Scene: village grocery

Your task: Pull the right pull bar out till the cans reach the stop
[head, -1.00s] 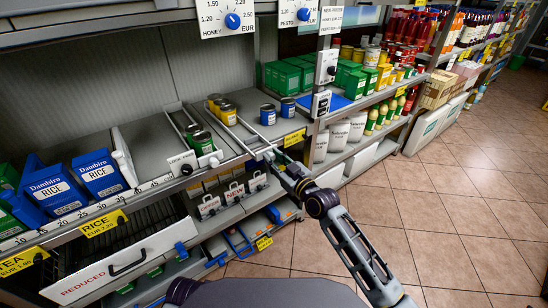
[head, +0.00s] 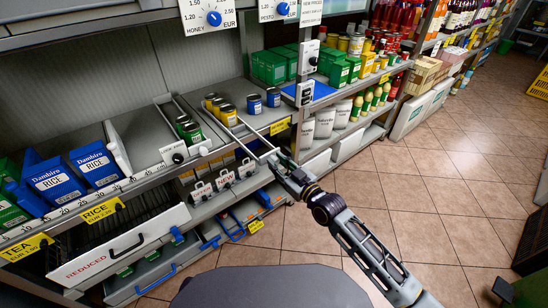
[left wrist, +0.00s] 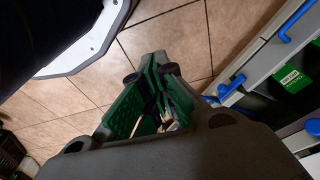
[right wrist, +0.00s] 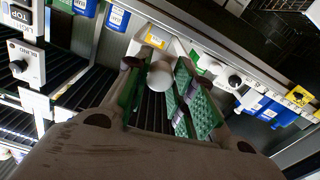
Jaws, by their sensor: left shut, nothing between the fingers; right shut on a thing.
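The right pull bar (head: 250,131) is a thin pale frame that reaches from the shelf past its front edge. My right gripper (head: 275,160) is shut on its outer end, in front of the shelf. In the right wrist view a round white piece (right wrist: 160,75) shows between my right fingers (right wrist: 158,95). I cannot make out the stop. My left gripper (left wrist: 152,95) is shut and empty, low over the floor, and is out of the head view.
Two blue cans (head: 273,97) stand to the right. Tiled floor (head: 420,195) lies open to the right.

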